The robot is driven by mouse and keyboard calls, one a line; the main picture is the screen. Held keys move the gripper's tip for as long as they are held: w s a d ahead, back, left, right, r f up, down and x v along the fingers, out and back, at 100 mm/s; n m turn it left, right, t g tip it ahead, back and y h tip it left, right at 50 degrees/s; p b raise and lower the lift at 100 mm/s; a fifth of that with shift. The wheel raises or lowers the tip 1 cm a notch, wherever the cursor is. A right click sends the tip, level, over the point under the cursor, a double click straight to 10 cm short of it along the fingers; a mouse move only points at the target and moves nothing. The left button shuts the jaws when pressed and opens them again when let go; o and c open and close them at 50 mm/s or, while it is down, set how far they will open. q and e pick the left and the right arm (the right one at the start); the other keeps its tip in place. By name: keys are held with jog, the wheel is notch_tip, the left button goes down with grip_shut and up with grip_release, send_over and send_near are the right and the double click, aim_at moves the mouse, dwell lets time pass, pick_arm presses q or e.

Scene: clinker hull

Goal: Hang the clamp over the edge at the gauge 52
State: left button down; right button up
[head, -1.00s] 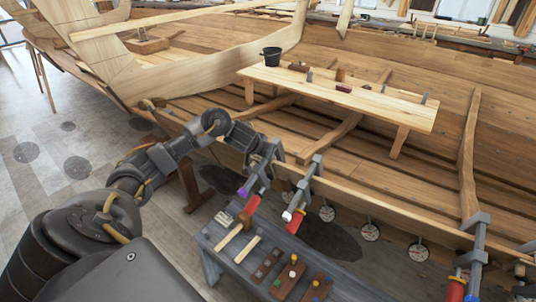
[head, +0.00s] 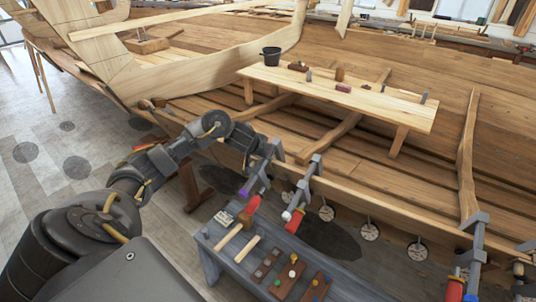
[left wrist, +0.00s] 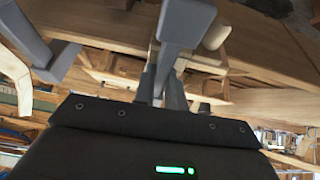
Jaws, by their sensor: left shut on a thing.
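My left gripper (head: 257,150) is shut on a grey clamp (head: 262,170) with a purple tip and a red handle. The clamp is beside the hull's upper plank edge (head: 350,198); I cannot tell whether its hook touches the edge. In the left wrist view the fingers (left wrist: 162,88) close on the grey clamp bar (left wrist: 184,22). My right gripper is out of view.
A second clamp (head: 304,190) with a white tip hangs on the edge just right of mine. More clamps (head: 477,250) are at the far right. A grey bench (head: 222,252) with tools stands below. The edge between the second and right clamps looks clear.

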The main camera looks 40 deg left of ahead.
pick_arm(q)
jog(key=shift+s+p, duration=0.15)
jog(key=shift+p, duration=0.2)
jog(key=c, duration=1.4)
grip_release()
jog(key=shift+o, duration=0.2)
jog(key=shift+s+f, duration=0.1)
jog(key=shift+f, duration=0.1)
jog(key=p+v, duration=0.1)
jog(key=v, duration=0.9)
jog(key=shift+r, duration=0.1)
jog(key=shift+s+d+r, duration=0.1)
jog(key=shift+s+r, duration=0.1)
jog(key=shift+r, duration=0.15)
